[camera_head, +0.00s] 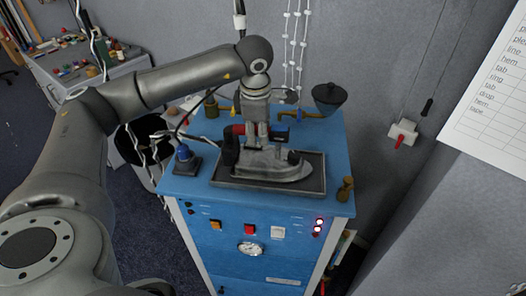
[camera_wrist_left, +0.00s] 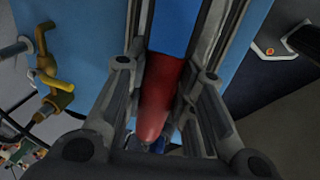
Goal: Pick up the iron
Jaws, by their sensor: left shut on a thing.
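The iron (camera_head: 275,163) is grey with a dark and red handle. It sits at the dark rectangular tray (camera_head: 312,188) on top of the blue cabinet, its pointed end to the right. I cannot tell whether its sole touches the tray. My left gripper (camera_head: 257,140) comes down from above and is shut on the iron's handle. In the left wrist view the red handle (camera_wrist_left: 160,95) lies between the two fingers (camera_wrist_left: 160,105). The fingers hide part of the handle. My right gripper is not in view.
The blue cabinet (camera_head: 200,187) also bears a blue-topped device (camera_head: 184,155) at left, a brass fitting (camera_head: 345,188) at the front right and a dark funnel-shaped piece (camera_head: 329,96) at the back. White cords hang behind. A cluttered workbench (camera_head: 75,60) stands at the far left.

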